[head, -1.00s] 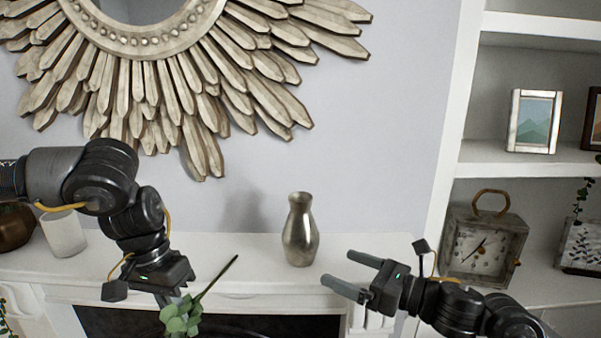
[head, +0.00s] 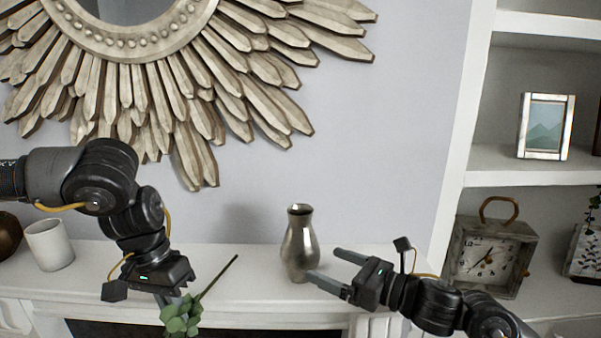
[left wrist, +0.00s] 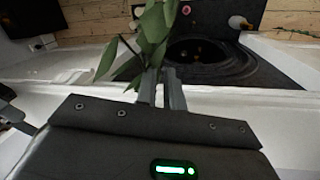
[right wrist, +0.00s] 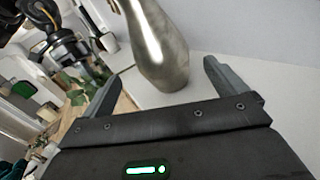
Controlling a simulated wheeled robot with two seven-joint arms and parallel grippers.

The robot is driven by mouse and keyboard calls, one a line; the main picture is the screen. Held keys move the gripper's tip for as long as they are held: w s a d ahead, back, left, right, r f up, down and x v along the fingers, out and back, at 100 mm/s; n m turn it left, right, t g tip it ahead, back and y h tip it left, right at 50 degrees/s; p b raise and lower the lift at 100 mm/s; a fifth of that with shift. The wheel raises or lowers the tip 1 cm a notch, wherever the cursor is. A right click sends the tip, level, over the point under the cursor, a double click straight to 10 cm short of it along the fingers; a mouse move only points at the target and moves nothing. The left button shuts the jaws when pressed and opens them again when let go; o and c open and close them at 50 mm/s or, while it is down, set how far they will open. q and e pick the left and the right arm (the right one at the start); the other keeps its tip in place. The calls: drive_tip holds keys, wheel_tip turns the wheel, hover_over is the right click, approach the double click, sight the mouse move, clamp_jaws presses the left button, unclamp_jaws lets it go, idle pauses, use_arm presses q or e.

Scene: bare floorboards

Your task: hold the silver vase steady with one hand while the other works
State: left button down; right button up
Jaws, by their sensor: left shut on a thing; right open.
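The silver vase (head: 300,246) stands upright on the white mantel, right of the middle in the head view. It also shows large in the right wrist view (right wrist: 158,50), beyond and between the open fingers. My right gripper (head: 325,270) is open and empty, its fingertips close to the vase's right side; I cannot tell whether they touch it. My left gripper (head: 170,300) points down in front of the mantel, left of the vase. It is shut on a green leafy stem (head: 182,316), which shows in the left wrist view (left wrist: 152,35) too. The stem's bare end slants up towards the vase.
The white mantel (head: 225,262) is clear between the vase and a white cup (head: 50,245) at the left. A sunburst mirror (head: 200,95) hangs above. A shelf at the right holds a clock (head: 492,254) and a picture frame (head: 545,127). The dark fireplace opening lies below.

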sight(297, 252)
drive_tip(key=x, duration=0.9)
drive_tip(key=shift+p, duration=0.4)
drive_tip(key=shift+c, duration=0.4)
drive_tip(key=c, duration=1.3)
